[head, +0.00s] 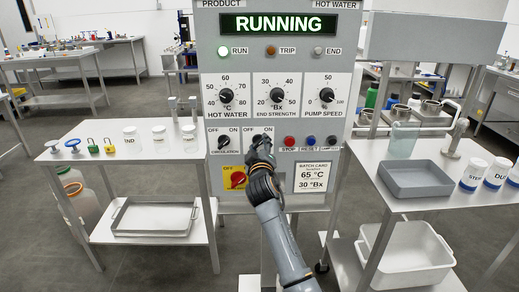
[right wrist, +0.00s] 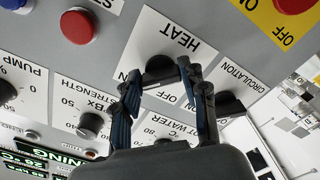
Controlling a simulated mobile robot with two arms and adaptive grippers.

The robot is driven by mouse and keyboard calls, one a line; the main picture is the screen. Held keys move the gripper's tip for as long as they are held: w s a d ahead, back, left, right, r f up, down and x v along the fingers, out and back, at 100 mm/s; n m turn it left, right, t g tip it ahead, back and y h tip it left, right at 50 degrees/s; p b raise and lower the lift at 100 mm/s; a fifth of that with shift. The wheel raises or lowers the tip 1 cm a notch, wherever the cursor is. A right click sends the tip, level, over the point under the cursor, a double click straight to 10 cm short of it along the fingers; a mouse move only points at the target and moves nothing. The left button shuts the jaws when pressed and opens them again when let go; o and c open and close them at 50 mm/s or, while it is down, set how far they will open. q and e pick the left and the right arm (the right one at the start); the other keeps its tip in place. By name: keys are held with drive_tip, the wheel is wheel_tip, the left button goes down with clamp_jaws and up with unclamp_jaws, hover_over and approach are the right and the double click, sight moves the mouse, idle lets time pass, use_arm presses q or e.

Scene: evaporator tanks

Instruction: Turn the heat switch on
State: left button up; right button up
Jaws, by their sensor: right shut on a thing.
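The grey control panel (head: 278,90) stands upright in the middle of the head view. My right gripper (head: 262,142) reaches it from below and is shut on the black heat switch knob (right wrist: 160,68). In the right wrist view the two fingers of my right gripper (right wrist: 158,72) sit on either side of this knob, in front of the white plate marked HEAT. In the head view the gripper covers much of the knob. I cannot tell clearly which way its pointer faces. My left gripper is not in view.
The circulation knob (head: 224,142) is close beside the heat switch. A red knob on yellow (head: 237,180) is below it, and a red stop button (head: 289,142) is to the right. Tables flank the panel.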

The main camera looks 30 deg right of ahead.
idle(0.4)
drive_tip(key=shift+m, duration=0.3)
drive_tip(key=o, duration=1.1)
drive_tip(key=shift+o, duration=0.2)
drive_tip(key=v, duration=1.2)
drive_tip(key=shift+f, duration=0.1)
